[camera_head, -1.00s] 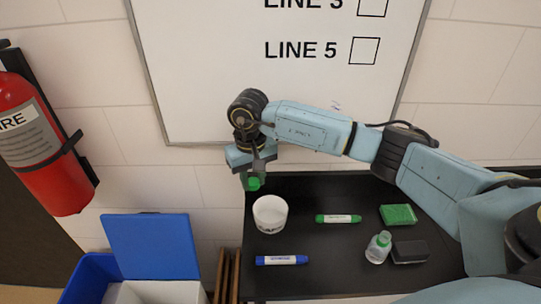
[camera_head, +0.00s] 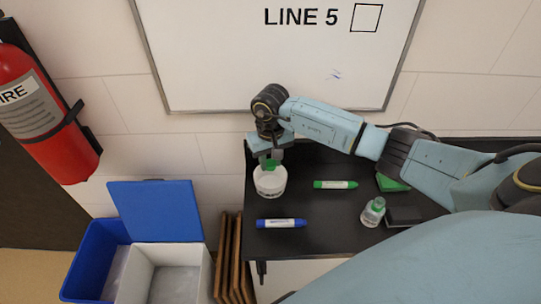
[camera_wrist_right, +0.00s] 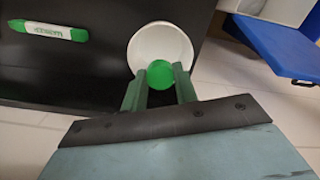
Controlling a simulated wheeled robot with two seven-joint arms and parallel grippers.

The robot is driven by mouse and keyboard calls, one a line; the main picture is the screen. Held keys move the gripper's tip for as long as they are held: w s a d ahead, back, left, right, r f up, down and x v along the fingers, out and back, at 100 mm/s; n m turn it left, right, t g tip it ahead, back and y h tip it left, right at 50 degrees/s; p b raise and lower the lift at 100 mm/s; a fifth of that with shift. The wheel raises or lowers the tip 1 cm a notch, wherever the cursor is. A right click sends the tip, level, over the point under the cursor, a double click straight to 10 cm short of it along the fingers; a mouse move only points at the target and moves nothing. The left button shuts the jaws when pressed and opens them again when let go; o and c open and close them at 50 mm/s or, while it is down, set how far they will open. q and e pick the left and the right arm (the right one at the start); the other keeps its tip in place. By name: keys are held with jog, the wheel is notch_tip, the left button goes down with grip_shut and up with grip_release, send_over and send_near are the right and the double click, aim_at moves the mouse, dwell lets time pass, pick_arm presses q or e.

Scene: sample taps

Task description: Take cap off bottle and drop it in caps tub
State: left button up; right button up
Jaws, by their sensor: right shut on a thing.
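My right gripper (camera_head: 270,160) is shut on the green cap (camera_head: 271,164), holding it over the white caps tub (camera_head: 270,188). In the right wrist view the cap (camera_wrist_right: 160,74) sits between the two fingertips (camera_wrist_right: 160,88), in front of the open mouth of the tub (camera_wrist_right: 148,42). The tub looks empty where its inside shows. The small clear bottle (camera_head: 372,213) stands upright on the black table at the right, with no green cap on top. My left gripper is out of view.
A green marker (camera_head: 335,185) and a blue marker (camera_head: 281,223) lie on the black table (camera_head: 320,240). A green block (camera_head: 391,184) and a dark eraser (camera_head: 404,217) lie near the bottle. A blue-lidded bin (camera_head: 158,210) stands left of the table.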

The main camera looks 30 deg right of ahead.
jog(key=b, duration=0.3)
send_over(270, 186)
jog(key=shift+f, duration=2.75)
jog(key=o, duration=1.1)
jog(key=shift+o, duration=0.2)
notch_tip(270, 186, up, 7)
jog(key=p, duration=0.4)
jog(key=shift+r, duration=0.1)
